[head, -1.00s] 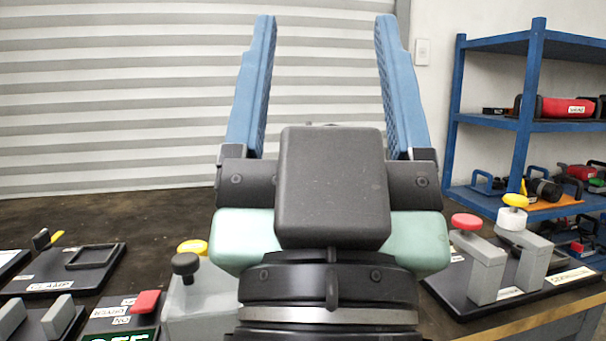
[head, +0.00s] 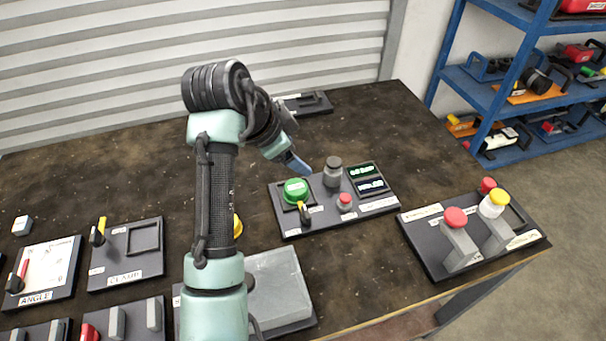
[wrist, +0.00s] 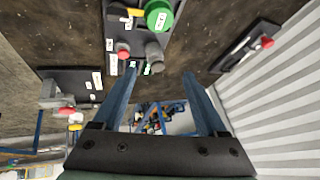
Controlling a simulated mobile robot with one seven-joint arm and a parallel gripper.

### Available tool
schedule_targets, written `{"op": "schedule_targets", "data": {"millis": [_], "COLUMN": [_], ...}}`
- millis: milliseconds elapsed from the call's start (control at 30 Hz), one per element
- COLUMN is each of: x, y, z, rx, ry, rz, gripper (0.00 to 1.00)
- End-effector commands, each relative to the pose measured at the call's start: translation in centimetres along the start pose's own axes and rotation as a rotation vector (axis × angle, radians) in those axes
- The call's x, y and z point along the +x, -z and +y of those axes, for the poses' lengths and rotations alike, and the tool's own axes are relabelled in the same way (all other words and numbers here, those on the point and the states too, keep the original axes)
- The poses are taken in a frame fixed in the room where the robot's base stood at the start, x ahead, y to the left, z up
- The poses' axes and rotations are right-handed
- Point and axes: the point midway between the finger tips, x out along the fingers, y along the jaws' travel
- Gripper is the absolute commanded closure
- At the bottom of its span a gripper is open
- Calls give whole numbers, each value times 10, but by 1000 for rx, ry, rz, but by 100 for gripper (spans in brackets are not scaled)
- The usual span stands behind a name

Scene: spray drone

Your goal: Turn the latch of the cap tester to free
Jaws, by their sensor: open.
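A dark panel (head: 290,228) on the bench carries a round green cap (head: 296,188), a small yellow-and-black latch (head: 304,211) beside it, a grey knob (head: 333,172), a red button (head: 345,200) and two lit displays. I take it for the cap tester; its labels are too small to read. The green cap (wrist: 158,14) and latch (wrist: 135,12) also show at the top of the wrist view. My gripper (head: 297,165) is above the panel's far side, apart from the latch. In the wrist view its blue fingers (wrist: 160,73) are spread and empty.
A panel with red and yellow knobs on grey posts (head: 455,245) stands to the right. A small dark device (head: 305,103) lies behind. Other panels, such as the one with a yellow lever (head: 127,268), fill the left front. A blue shelf (head: 490,100) stands back right.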

Motion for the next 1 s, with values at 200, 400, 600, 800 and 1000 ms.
{"op": "schedule_targets", "data": {"millis": [200,400,600,800,1000], "x": [-27,-22,9,49,80], "y": [-33,-43,-46,-51,-54], "z": [22,32,43,57,66], "rx": [74,91,91,90,91], "ry": [-274,-333,-333,-331,-329], "rz": [-91,-99,-100,-100,-99], "gripper": [25,25,25,25,25]}}
